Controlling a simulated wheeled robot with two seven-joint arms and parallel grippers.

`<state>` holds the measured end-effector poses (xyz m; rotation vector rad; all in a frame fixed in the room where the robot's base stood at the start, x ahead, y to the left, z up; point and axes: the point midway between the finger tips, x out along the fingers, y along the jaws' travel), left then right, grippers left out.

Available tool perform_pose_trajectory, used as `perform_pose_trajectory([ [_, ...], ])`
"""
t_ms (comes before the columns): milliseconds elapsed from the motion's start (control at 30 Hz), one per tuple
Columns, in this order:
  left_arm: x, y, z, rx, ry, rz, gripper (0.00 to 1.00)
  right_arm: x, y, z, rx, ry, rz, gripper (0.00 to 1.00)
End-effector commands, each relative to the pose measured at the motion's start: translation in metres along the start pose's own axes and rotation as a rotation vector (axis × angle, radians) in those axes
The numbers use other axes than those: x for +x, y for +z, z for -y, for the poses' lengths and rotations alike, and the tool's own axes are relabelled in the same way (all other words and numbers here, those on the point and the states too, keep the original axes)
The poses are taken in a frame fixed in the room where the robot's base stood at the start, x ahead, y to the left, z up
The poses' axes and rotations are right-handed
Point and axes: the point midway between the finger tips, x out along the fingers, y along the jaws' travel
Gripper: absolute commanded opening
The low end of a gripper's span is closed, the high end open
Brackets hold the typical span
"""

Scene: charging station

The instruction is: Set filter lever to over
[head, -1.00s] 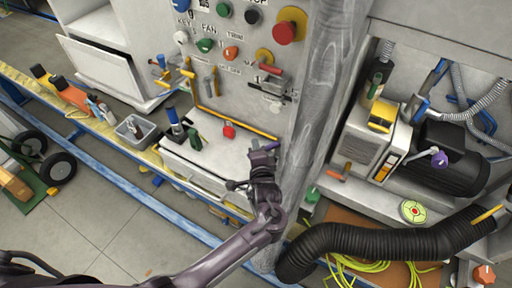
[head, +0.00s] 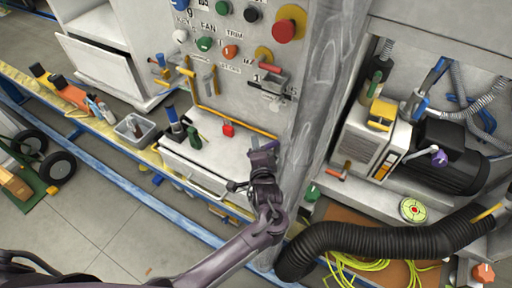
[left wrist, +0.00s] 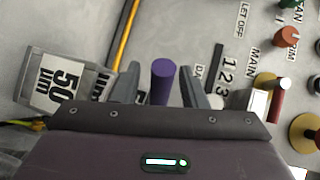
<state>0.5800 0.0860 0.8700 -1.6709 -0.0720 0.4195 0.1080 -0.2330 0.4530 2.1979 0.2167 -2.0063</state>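A purple cylindrical handle (left wrist: 162,82) stands between my left gripper's two grey fingers in the left wrist view. It may be the filter lever; no label naming it is readable. My left gripper (left wrist: 161,88) is open around the handle, with a small gap on each side. In the head view my left gripper (head: 263,147) is at the lower right of the panel, beside the grey post, and largely hides the handle. A grey block marked "50" (left wrist: 50,82) is left of the fingers. My right gripper is not in view.
The panel (head: 235,85) carries knobs, a red button (head: 285,31) and a red-handled main switch (head: 272,69). A red padlock (head: 228,130) lies left of my gripper. The grey post (head: 322,100) stands close on its right. A black hose (head: 385,243) lies lower right.

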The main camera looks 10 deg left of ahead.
Motion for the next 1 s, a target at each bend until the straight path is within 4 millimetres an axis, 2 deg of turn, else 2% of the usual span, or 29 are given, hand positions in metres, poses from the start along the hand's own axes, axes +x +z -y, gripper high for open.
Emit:
perform_pose_trajectory([
  [200,-0.039,0.000,-0.002,-0.002,0.004,-0.002,0.39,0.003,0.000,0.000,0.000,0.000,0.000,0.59],
  [400,-0.064,0.000,-0.002,0.000,0.002,0.000,0.39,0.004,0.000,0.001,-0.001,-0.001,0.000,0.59],
  [733,-0.070,0.000,-0.001,0.000,0.002,0.000,0.39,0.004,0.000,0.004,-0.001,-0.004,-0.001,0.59],
  [767,-0.070,0.000,-0.001,0.000,0.002,0.000,0.37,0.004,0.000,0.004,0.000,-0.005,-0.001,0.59],
  [867,-0.069,0.001,-0.002,-0.014,0.006,-0.004,0.24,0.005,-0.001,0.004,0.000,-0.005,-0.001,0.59],
  [1000,-0.061,0.006,-0.008,-0.129,0.040,-0.039,0.06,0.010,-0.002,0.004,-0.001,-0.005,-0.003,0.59],
])
